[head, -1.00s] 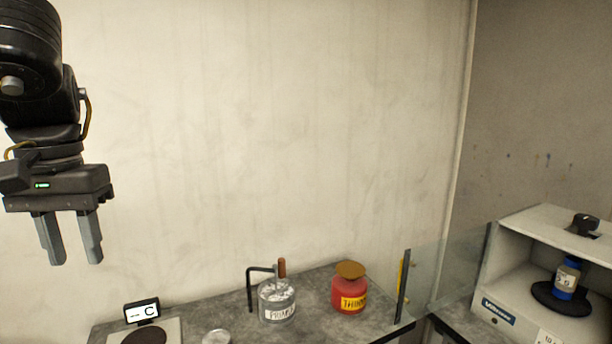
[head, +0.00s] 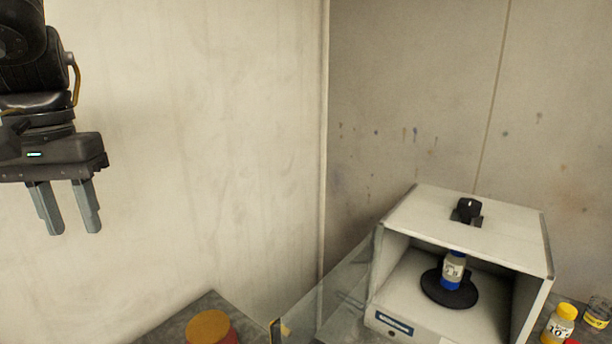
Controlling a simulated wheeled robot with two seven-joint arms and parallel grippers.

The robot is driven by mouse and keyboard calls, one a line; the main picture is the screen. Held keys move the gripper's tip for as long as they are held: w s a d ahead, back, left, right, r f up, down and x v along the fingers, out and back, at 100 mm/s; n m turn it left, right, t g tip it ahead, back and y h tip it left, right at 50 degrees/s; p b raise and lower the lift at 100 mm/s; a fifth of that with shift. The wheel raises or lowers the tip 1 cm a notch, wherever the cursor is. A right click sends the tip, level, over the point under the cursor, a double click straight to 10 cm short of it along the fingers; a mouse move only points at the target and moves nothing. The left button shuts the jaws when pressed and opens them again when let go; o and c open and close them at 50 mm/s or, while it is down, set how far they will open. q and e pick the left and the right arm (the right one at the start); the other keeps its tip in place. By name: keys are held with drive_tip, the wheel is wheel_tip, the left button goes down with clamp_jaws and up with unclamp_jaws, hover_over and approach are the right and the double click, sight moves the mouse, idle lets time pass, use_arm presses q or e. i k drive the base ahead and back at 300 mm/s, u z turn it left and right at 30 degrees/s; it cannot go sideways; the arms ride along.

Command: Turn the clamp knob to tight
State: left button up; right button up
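The black clamp knob (head: 468,208) sits on top of a white box-shaped machine (head: 400,210) at the right of the head view. A pale mark shows on the knob's top. Inside the open-fronted machine, a bottle with a blue lower end and a label (head: 453,270) stands on a round black plate (head: 436,290). My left gripper (head: 70,232) hangs at the far left, fingers down, open and empty, well apart from the machine. My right gripper is not in view.
A clear panel (head: 335,305) stands left of the machine. A red container with an orange-brown lid (head: 208,327) is at the bottom edge. A yellow-capped bottle (head: 560,324) and a clear jar (head: 597,313) stand at the lower right.

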sight(469, 208)
drive_tip(key=z, duration=1.05)
drive_tip(key=i, duration=0.9)
drive_tip(key=z, duration=1)
